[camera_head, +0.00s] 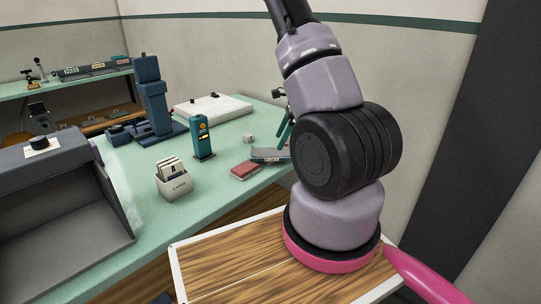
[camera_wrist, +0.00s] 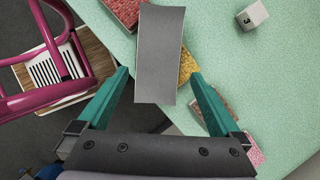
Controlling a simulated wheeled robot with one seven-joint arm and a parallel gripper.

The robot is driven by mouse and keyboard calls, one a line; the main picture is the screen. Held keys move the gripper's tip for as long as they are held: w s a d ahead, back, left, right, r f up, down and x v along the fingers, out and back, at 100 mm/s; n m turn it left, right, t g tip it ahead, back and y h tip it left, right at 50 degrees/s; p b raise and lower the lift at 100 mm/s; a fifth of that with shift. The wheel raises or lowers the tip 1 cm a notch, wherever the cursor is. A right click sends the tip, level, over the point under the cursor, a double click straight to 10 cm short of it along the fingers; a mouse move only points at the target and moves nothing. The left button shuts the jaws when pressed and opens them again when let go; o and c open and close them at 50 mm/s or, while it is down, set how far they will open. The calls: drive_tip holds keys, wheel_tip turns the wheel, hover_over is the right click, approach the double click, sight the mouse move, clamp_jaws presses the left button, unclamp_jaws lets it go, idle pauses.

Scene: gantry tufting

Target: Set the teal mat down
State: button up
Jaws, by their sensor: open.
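I see no clearly teal mat. A flat grey rectangular piece (camera_wrist: 160,30) lies between my fingers in the wrist view, its face dark grey; it may be the mat, but its colour does not show as teal. A greyish slab (camera_head: 268,156) lies on the bench below my gripper in the head view. My gripper (camera_wrist: 160,74) has teal fingers spread wide, with a gap on each side of the grey piece. In the head view my gripper (camera_head: 285,130) is partly hidden behind my arm.
Red (camera_wrist: 124,10), yellow (camera_wrist: 188,66) and pink (camera_wrist: 255,152) speckled pieces lie near the grey one. A white cube (camera_wrist: 252,15) is at upper right. On the mint bench (camera_head: 125,170) stand a white card holder (camera_head: 174,186) and a teal handheld device (camera_head: 201,138).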

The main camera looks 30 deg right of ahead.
sight(272, 152)
drive_tip(key=x, duration=0.5)
drive_tip(key=shift+a, duration=0.25)
drive_tip(key=c, duration=1.2)
